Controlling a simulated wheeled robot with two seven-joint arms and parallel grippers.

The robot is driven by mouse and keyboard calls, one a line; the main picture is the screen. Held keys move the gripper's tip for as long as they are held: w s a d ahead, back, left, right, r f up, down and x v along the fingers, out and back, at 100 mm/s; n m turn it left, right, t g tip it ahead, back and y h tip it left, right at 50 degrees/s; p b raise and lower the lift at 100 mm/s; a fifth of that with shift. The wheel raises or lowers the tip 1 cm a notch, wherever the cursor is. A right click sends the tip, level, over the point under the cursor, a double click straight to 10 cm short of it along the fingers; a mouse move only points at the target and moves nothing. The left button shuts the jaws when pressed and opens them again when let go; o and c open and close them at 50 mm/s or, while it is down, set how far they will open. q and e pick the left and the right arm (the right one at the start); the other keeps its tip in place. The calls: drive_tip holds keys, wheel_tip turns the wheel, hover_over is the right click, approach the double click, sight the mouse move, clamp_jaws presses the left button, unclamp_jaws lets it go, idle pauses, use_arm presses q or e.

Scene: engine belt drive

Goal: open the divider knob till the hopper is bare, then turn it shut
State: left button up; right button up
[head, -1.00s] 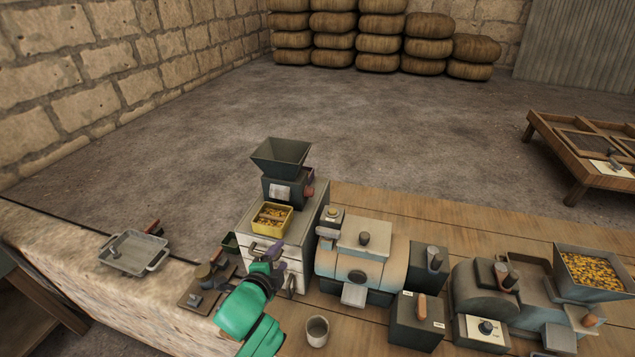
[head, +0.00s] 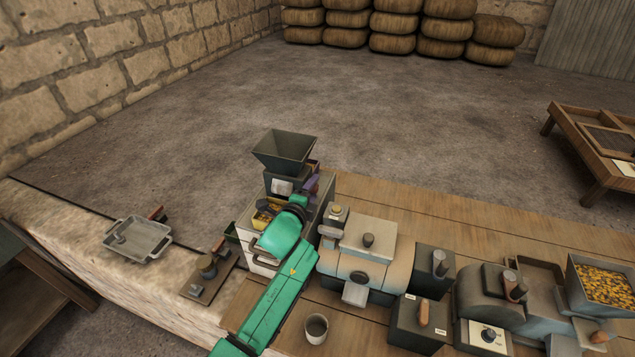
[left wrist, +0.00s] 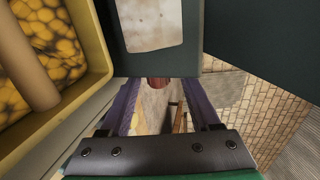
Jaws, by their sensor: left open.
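The dark hopper (head: 284,150) stands on top of the divider, a grey machine with a pale label (head: 282,186), and no grain shows inside it. My left gripper (head: 312,187) is open at the divider's right side, and its purple fingers hide most of that side. In the left wrist view, the reddish-brown divider knob (left wrist: 158,83) shows between the open fingers (left wrist: 163,105), beyond their tips. I cannot tell whether they touch it. The yellow tray (head: 258,222) below the divider is partly hidden by my arm; the left wrist view shows yellow-brown pieces in it (left wrist: 45,40).
An orange-and-grey machine (head: 352,262) stands just right of my arm. A cup (head: 316,328) is near the front edge. A second hopper (head: 603,285) full of yellow grain is at far right. A metal tray (head: 138,240) sits on the stone ledge at left.

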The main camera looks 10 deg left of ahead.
use_arm(q)
drive_tip(key=x, duration=0.5)
drive_tip(key=shift+f, duration=0.15)
drive_tip(key=shift+s, duration=0.2)
drive_tip(key=shift+c, duration=0.8)
drive_tip(key=shift+w, duration=0.1)
clamp_jaws()
drive_tip(key=shift+f+b, duration=0.1)
drive_tip(key=shift+b, duration=0.45)
drive_tip(key=t+b, duration=0.2)
drive_tip(key=b, duration=0.6)
drive_tip(key=shift+h+b, duration=0.3)
drive_tip(key=shift+r+t, duration=0.3)
drive_tip(key=shift+r, duration=0.25)
drive_tip(key=shift+o, duration=0.8)
unclamp_jaws()
use_arm(e)
wheel_tip(320, 180, down, 10)
drive_tip(key=w, duration=0.2)
drive_tip(key=shift+d+r, duration=0.15)
drive_tip(key=shift+d, duration=0.1)
drive_tip(key=shift+w, duration=0.1)
